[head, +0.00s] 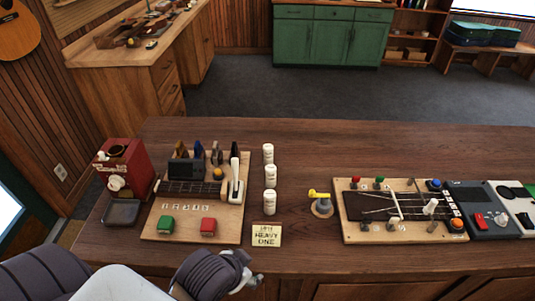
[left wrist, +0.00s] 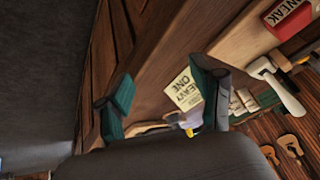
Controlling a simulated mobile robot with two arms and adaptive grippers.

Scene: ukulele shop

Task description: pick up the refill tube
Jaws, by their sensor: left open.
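Three white tubes or bottles stand upright in a row on the wooden counter: a back one (head: 268,153), a middle one (head: 270,175) and a front one (head: 269,202). Their labels are too small to read, so I cannot tell which is the refill tube. White tubes also show in the left wrist view (left wrist: 243,98), partly behind a finger. My left gripper (head: 250,271) is at the counter's front edge, in front of the tubes and apart from them. Its teal fingers (left wrist: 160,88) are spread and empty. My right gripper is in neither view.
A "HEAVY ONE" card (head: 267,235) lies between my left gripper and the tubes. A wooden board with green and red blocks (head: 151,228) is left of them. A yellow-topped stand (head: 321,206) and another board (head: 349,233) are right. The counter behind is clear.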

